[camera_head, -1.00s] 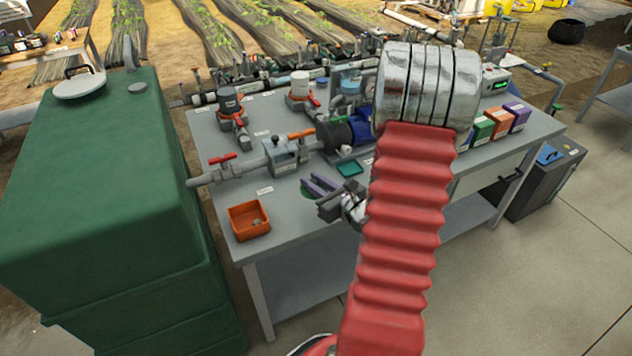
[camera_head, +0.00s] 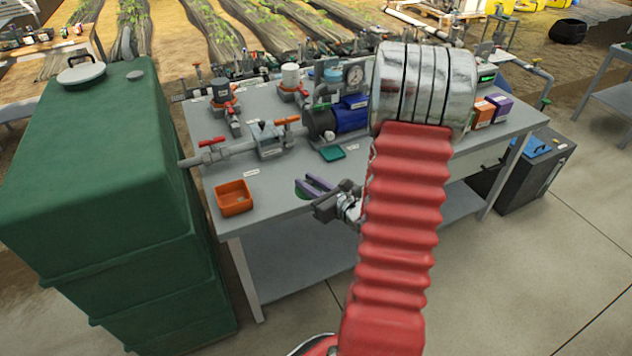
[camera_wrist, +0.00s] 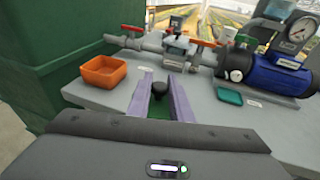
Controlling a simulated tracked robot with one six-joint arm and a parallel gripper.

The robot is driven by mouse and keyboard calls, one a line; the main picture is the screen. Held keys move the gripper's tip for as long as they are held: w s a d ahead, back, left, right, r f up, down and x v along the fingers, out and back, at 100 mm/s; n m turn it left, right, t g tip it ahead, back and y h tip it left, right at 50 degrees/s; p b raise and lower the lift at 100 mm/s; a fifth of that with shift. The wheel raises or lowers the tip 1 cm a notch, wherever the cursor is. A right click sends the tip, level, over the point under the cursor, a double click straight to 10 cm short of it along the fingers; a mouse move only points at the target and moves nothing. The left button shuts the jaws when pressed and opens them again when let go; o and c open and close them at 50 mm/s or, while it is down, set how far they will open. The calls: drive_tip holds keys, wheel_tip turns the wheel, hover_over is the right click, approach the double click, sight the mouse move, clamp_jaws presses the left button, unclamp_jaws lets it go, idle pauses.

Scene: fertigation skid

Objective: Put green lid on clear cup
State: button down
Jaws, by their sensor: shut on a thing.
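My gripper (camera_head: 315,186) has purple fingers and is at the front edge of the grey bench. In the wrist view its fingers (camera_wrist: 160,92) are shut on the green lid (camera_wrist: 158,112), which has a black knob on top. Most of the lid is hidden by the fingers and the gripper body. I cannot make out the clear cup for certain. A pale bluish round vessel (camera_head: 333,73) stands at the back of the bench beside the gauge, apart from my gripper, and may be it.
An orange tray (camera_head: 234,199) lies left of my gripper, and a flat teal tray (camera_head: 332,153) behind it. A blue pump (camera_head: 350,114), pipes with red and orange valve handles (camera_head: 212,142) and a gauge (camera_head: 353,75) fill the back. A green tank (camera_head: 120,190) stands left. Bare bench top lies between the trays.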

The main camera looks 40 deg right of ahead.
drive_tip(key=w+a+f+n+y, duration=0.2)
drive_tip(key=a, duration=0.7)
drive_tip(key=w+a+f+n+g+y, duration=0.1)
drive_tip(key=w+a+f+n+y, duration=0.1)
drive_tip(key=a, duration=0.8)
drive_tip(key=w+a+f+n+g+y, duration=0.1)
drive_tip(key=a+y, duration=0.3)
drive_tip(key=a, duration=0.5)
drive_tip(key=shift+w+a+f+n, duration=0.4)
drive_tip(key=shift+w+f+n, duration=0.2)
drive_tip(key=shift+w+f, duration=0.2)
